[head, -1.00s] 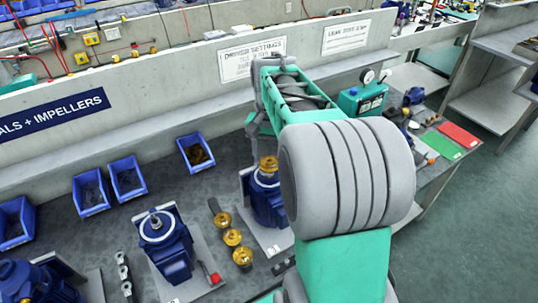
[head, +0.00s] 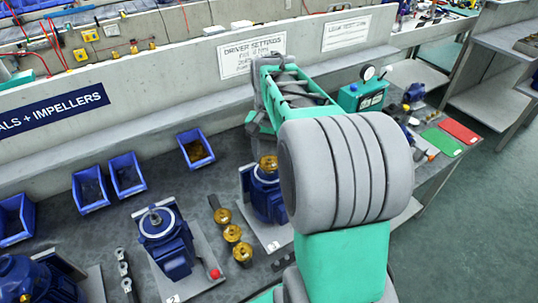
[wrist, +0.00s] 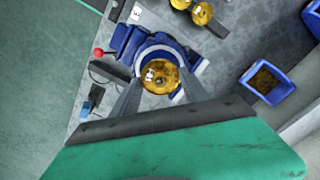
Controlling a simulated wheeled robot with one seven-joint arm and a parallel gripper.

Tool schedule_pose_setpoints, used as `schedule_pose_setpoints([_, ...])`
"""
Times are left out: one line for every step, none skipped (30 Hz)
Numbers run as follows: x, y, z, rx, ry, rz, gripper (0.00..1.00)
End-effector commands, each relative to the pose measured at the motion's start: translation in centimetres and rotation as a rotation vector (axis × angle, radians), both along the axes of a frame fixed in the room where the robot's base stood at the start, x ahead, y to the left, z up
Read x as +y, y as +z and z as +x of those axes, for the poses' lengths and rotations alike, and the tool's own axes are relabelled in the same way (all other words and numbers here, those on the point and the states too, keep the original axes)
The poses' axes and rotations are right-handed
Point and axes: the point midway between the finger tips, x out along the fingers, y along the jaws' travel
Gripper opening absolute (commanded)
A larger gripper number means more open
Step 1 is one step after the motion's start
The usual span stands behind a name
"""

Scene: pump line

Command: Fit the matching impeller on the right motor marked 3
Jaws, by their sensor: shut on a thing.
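The right motor (head: 262,205) is blue and stands on a grey plate, partly behind my arm. A brass impeller (head: 267,162) sits at the top of this motor, at its shaft end. In the wrist view the impeller (wrist: 158,76) has a small white label and lies inside the motor's blue ring (wrist: 140,55). My gripper (wrist: 160,82) is shut on the impeller, one finger on each side. The shaft under the impeller is hidden, so I cannot tell how deep it sits. The label on the motor's plate (head: 274,245) is too small to read surely.
Several brass impellers (head: 232,233) stand in a row left of the motor. A middle motor (head: 165,240) with a red knob (head: 215,274) stands further left. Blue bins (head: 195,149) line the back. A teal gauge unit (head: 362,97) stands behind my arm.

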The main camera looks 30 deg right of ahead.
Motion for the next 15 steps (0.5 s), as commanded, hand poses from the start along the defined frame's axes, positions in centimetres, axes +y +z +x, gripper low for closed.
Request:
schedule_pose_setpoints([-0.01,0.00,0.01,0.000,0.000,0.000,0.13])
schedule_pose_setpoints([0.00,0.01,0.01,0.000,0.000,0.000,0.13])
schedule_pose_setpoints([0.00,0.00,0.01,0.000,0.000,0.000,0.13])
schedule_pose_setpoints([0.00,0.01,0.01,-0.001,0.000,-0.001,0.13])
schedule_pose_setpoints([-0.01,0.01,0.02,-0.001,0.000,-0.001,0.13])
schedule_pose_setpoints([-0.01,0.01,0.02,-0.001,0.000,-0.001,0.13])
schedule_pose_setpoints([-0.01,0.00,0.02,-0.001,0.000,-0.001,0.13])
schedule_pose_setpoints([-0.01,-0.01,0.02,-0.001,0.000,-0.001,0.13])
schedule_pose_setpoints([-0.01,-0.04,0.02,-0.001,0.000,-0.001,0.13])
schedule_pose_setpoints([-0.01,-0.07,0.02,-0.001,0.000,-0.001,0.13])
schedule_pose_setpoints([0.00,-0.10,0.01,-0.001,0.000,-0.001,0.13])
schedule_pose_setpoints([0.00,-0.16,0.01,0.000,0.000,0.000,0.13])
schedule_pose_setpoints([-0.01,-0.21,0.01,0.000,0.000,0.000,0.13])
schedule_pose_setpoints([-0.01,-0.26,0.01,0.000,0.000,0.000,0.13])
schedule_pose_setpoints([-0.01,-0.32,0.01,0.000,0.000,0.000,0.13])
